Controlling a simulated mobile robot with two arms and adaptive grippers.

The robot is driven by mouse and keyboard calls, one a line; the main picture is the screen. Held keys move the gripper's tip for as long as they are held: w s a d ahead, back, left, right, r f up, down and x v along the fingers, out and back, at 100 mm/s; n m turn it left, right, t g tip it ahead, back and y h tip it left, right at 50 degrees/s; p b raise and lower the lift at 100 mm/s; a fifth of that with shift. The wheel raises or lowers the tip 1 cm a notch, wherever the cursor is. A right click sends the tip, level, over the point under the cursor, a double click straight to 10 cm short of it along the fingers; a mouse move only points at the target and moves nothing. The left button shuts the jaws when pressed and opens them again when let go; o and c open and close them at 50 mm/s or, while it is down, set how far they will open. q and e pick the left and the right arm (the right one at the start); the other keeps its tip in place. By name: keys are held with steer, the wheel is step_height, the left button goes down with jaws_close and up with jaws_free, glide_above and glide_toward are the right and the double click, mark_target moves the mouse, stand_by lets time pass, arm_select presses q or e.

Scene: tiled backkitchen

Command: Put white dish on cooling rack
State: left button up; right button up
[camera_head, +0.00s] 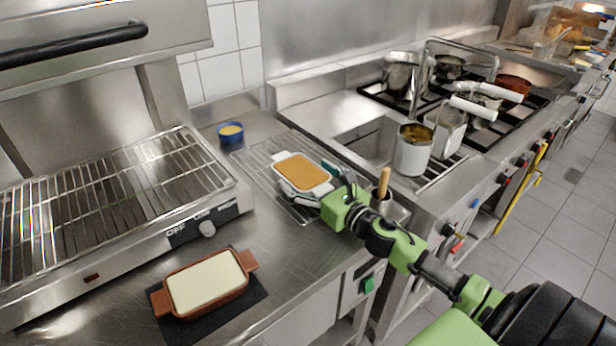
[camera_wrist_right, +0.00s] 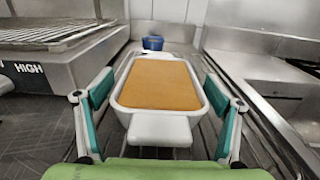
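The white dish (camera_head: 300,173) with an orange-brown filling lies on the wire cooling rack (camera_head: 256,166), at the rack's right part in the head view. In the right wrist view the dish (camera_wrist_right: 158,128) is straight ahead, its near handle toward me, with rack wires showing around it. My right gripper (camera_head: 316,187) is at the near end of the dish. The wrist view shows its two green-padded fingers (camera_wrist_right: 158,90) spread apart, one on each side of the dish, with small gaps. My left gripper is not in view.
A small blue bowl (camera_head: 230,132) stands behind the rack. A grill (camera_head: 110,215) is to the left. A brown dish with pale filling (camera_head: 206,283) sits on a dark mat at the front. A white pot (camera_head: 412,152) and the stove are to the right.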

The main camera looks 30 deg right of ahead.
mark_target(327, 192)
steer(key=shift+r, duration=0.2)
steer(key=shift+s+f, duration=0.15)
steer(key=shift+s, duration=0.1)
steer(key=s, duration=0.3)
steer(key=s+b, duration=0.1)
steer(key=s, duration=0.2)
steer(key=s+b, duration=0.1)
steer(key=s, duration=0.2)
steer(key=shift+s+d, duration=0.4)
steer(key=shift+s, duration=0.85)
